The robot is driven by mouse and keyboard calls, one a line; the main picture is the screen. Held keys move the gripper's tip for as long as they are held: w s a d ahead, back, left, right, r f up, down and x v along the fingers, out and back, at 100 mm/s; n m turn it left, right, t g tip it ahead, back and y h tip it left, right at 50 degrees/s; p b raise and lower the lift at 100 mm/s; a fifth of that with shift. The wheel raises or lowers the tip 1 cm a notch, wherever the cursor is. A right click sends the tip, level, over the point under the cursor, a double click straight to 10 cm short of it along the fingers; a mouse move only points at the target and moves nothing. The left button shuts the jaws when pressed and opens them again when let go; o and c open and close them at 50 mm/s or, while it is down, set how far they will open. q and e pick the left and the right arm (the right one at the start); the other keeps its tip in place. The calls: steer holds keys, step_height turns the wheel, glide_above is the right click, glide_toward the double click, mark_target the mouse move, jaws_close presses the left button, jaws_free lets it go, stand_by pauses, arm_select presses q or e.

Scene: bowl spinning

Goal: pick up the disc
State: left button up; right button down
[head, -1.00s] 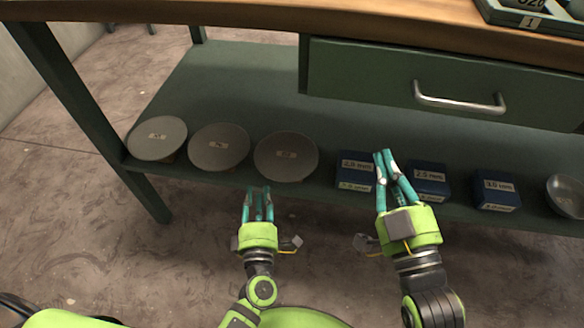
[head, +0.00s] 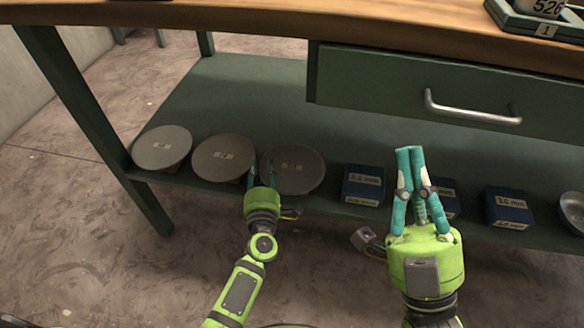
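Three flat grey round discs lie in a row on the green lower shelf: a left disc (head: 163,149), a middle disc (head: 223,158) and a right disc (head: 296,169). Each has a small label at its centre. My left gripper (head: 262,163) is open, its fingers pointing away from me between the middle and right discs. Its right finger overlaps the left edge of the right disc in this view; I cannot tell whether they touch. My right gripper (head: 410,151) has its fingertips together with nothing visible between them, in front of the blue boxes.
Blue labelled boxes stand along the shelf: one left (head: 363,185), one partly hidden behind my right gripper (head: 444,198), one right (head: 507,206). A metal bowl (head: 574,212) is at the right edge. A green drawer (head: 400,91) overhangs the shelf; the shelf behind the discs is clear.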

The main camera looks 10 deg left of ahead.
arm_select(q)
steer(key=shift+w, duration=0.15)
jaws_close()
